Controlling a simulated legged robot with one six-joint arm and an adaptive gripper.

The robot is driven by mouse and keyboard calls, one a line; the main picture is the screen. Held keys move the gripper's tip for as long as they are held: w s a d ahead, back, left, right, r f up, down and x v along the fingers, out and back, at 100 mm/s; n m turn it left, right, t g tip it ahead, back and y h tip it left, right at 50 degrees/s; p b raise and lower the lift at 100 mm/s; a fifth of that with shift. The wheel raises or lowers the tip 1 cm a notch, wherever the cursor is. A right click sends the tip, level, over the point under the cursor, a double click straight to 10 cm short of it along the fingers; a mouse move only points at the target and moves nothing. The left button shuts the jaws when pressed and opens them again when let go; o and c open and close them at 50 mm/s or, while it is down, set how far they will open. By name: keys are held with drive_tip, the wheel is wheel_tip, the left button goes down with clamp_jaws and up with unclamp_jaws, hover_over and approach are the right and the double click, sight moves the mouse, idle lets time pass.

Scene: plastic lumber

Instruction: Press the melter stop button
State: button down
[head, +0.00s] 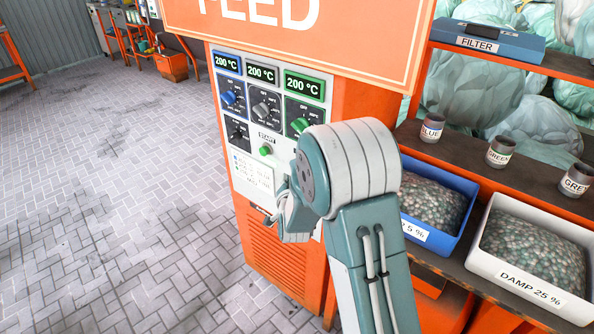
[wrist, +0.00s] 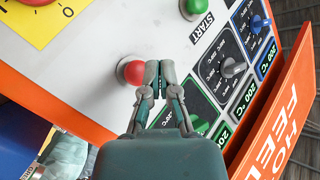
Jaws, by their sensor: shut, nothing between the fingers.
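The melter control panel (head: 235,130) is a white face on an orange cabinet. In the wrist view a round red button (wrist: 131,73) with a pale collar stands on the panel; its label is not visible. My gripper (wrist: 158,70) is shut and empty, its tips overlapping the button's right edge in the picture. I cannot tell whether they touch it. In the head view my gripper (head: 281,205) is in front of the lower panel, partly hidden by my arm, and the red button is hidden. The green START button (wrist: 192,8) also shows in the head view (head: 266,150).
A larger red button (wrist: 38,1) sits on a yellow plate at the wrist view's top left. Blue, grey and green (head: 300,125) knobs sit under displays reading 200 °C. An orange FEED sign (head: 340,50) juts above. Bins of pellets (head: 535,285) stand at right; open floor lies left.

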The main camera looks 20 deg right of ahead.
drive_tip(key=shift+w+d, duration=0.55)
drive_tip(key=shift+d, duration=0.25)
idle(0.9)
drive_tip(key=shift+w+d+r, duration=0.1)
drive_tip(key=shift+w+d, duration=0.1)
drive_tip(key=shift+d, duration=0.2)
drive_tip(key=shift+w+d, duration=0.3)
drive_tip(key=shift+d, duration=0.1)
idle(0.8)
drive_tip(key=shift+a, duration=0.1)
drive_tip(key=shift+s+a, duration=0.55)
drive_tip(key=shift+a, duration=0.1)
drive_tip(key=s+a, duration=0.1)
drive_tip(key=a, duration=0.1)
drive_tip(key=s+a, duration=0.2)
idle(0.6)
